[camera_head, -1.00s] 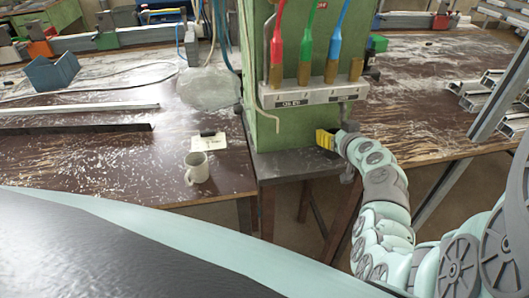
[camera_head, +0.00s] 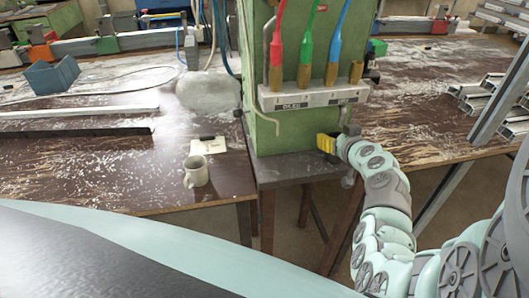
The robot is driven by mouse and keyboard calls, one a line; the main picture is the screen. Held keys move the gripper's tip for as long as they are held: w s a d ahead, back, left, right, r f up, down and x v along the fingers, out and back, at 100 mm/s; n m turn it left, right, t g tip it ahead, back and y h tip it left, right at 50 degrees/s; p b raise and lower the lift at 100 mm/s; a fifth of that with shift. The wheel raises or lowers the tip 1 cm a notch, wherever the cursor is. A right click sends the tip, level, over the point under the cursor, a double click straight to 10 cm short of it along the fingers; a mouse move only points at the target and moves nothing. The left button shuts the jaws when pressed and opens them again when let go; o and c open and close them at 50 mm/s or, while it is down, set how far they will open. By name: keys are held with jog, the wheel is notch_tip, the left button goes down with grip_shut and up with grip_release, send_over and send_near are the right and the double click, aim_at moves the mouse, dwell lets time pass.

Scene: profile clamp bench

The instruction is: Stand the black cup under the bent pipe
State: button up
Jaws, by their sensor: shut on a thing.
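My gripper (camera_head: 328,144) is at the right front corner of the green column, low over the dark ledge. A yellow, dark-lined piece shows at its tip. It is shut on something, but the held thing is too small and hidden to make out. I cannot pick out a black cup in the head view. A thin, pale bent pipe (camera_head: 276,121) hangs from the left end of the column's rack, with its open end above the ledge. My gripper is to the right of the pipe and a little lower, apart from it.
The dark ledge (camera_head: 285,172) at the column's foot is bare below the pipe. A pale mug (camera_head: 195,172) and a white card (camera_head: 208,145) are on the left bench. The rack (camera_head: 313,96) carries red, green and blue handled tools. Metal profiles (camera_head: 490,90) lie at right.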

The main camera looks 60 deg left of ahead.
jog(key=shift+f+b, duration=0.25)
jog(key=shift+b, duration=0.05)
dwell(0.4)
jog(key=o, duration=1.3)
jog(key=s+d+b, duration=0.3)
jog(key=d+b, duration=0.1)
jog(key=d, duration=0.5)
jog(key=shift+s+d, duration=0.15)
jog(key=shift+s, duration=0.25)
dwell(0.4)
dwell(0.4)
